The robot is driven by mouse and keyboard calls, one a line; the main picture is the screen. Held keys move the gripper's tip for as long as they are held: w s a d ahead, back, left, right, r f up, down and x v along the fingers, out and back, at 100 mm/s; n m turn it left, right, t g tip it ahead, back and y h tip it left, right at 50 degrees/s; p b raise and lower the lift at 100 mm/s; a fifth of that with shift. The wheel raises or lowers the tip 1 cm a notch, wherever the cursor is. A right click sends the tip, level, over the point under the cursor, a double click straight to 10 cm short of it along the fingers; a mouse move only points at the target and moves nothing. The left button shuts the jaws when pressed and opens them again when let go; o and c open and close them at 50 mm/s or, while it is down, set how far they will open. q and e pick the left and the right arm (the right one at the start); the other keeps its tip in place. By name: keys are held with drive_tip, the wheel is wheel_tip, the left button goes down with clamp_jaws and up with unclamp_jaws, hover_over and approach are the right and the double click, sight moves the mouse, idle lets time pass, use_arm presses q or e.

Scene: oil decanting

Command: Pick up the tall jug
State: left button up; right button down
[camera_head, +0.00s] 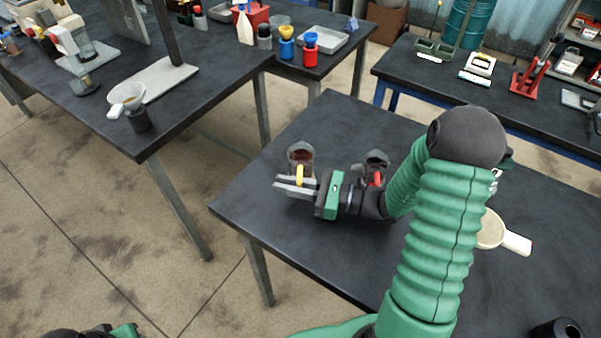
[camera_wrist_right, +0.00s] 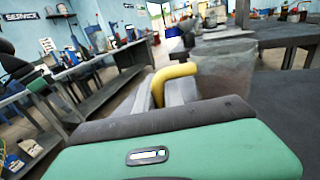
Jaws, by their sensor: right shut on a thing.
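A clear jug (camera_head: 299,154) with dark reddish contents and a yellow handle (camera_head: 300,175) is near the left part of the near table. My right gripper (camera_head: 296,186) is shut on this handle. In the right wrist view, the yellow handle (camera_wrist_right: 174,73) sits between the fingers and the clear jug wall (camera_wrist_right: 226,68) is just beyond. The jug looks upright; its base is hidden, so I cannot tell whether it touches the table. Part of my left gripper (camera_head: 112,331) shows at the bottom left edge; its fingers are not clear.
A second clear jug (camera_head: 377,158) with a red handle stands to the right, partly behind my right arm. A pale, round, handled vessel (camera_head: 493,232) is farther right. A black cylinder (camera_head: 558,330) is at the lower right. The table's (camera_head: 318,262) near left area is clear.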

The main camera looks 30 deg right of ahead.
drive_tip(key=shift+r, duration=0.1)
idle(0.5)
drive_tip(key=shift+r+p, duration=0.55)
drive_tip(key=shift+r, duration=1.2)
drive_tip(key=shift+s+a+r, duration=0.1)
drive_tip(key=shift+s+a, duration=0.55)
drive_tip(key=shift+s, duration=0.3)
drive_tip(key=shift+s+a+r, duration=0.1)
drive_tip(key=shift+s+a, duration=0.55)
drive_tip(key=shift+s, duration=0.25)
drive_tip(key=s+a+p, duration=0.6)
drive_tip(key=s+p, duration=0.3)
drive_tip(key=p, duration=0.7)
drive_tip(key=shift+s+a+r+p, duration=0.2)
drive_tip(key=shift+a+r+p, duration=0.1)
drive_tip(key=shift+r, duration=0.15)
drive_tip(key=shift+w+d+f, duration=0.1)
